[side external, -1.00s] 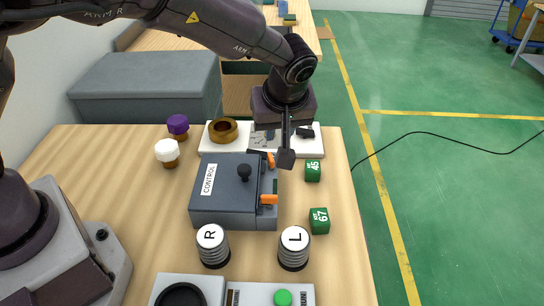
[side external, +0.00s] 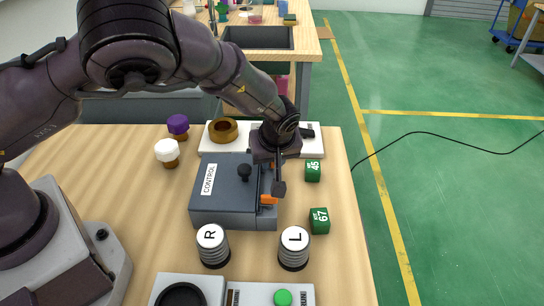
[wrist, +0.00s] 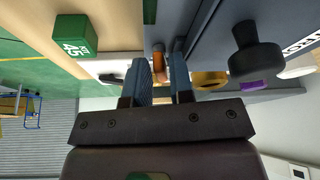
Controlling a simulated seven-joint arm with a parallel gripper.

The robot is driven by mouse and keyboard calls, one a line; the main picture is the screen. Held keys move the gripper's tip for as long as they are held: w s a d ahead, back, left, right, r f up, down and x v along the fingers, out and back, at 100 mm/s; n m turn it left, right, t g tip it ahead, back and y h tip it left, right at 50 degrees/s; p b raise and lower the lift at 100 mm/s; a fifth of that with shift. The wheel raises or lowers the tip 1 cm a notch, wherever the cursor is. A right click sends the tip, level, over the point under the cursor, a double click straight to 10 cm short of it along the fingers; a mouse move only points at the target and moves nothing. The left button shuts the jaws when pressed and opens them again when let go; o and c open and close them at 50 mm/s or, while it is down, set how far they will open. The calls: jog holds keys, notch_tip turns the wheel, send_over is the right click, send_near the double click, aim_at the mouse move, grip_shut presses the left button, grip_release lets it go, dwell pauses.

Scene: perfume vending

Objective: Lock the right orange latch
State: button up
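The grey control box (side external: 235,212) sits on the wooden table, with its latches on its right side. The near orange latch (side external: 267,199) shows as a short tab at the box's right edge. The far latch is hidden behind my gripper in the side view. My gripper (side external: 279,188) points down beside the box's right side. In the wrist view its two blue fingers (wrist: 162,75) are apart, and an orange latch (wrist: 158,64) shows in the gap between them. I cannot tell whether either finger touches it.
A black knob (side external: 245,170) stands on the box lid. Green cubes marked 45 (side external: 312,170) and 67 (side external: 319,220) stand to the right. Cylinders R (side external: 212,245) and L (side external: 294,248) stand in front.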

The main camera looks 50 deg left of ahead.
jog(key=shift+c, duration=0.4)
grip_shut()
jog(key=shift+n, duration=0.3)
jog(key=n, duration=0.1)
jog(key=n+g, duration=0.1)
jog(key=n, duration=0.1)
jog(key=n+g, duration=0.1)
jog(key=n, duration=0.1)
jog(key=shift+w+y, duration=0.3)
jog(key=shift+y, duration=0.1)
jog(key=n, duration=0.1)
jog(key=n+g, duration=0.1)
jog(key=n, duration=0.1)
jog(key=n+g, duration=0.1)
jog(key=shift+w+n, duration=0.25)
jog(key=shift+n, duration=0.15)
jog(key=shift+w+a+r+n+g+h, duration=0.1)
jog(key=shift+n+g+h, duration=0.25)
jog(key=shift+n, duration=0.75)
jog(key=shift+w+n+g+h, duration=0.1)
jog(key=shift+n+g+h, duration=0.2)
jog(key=shift+n, duration=0.8)
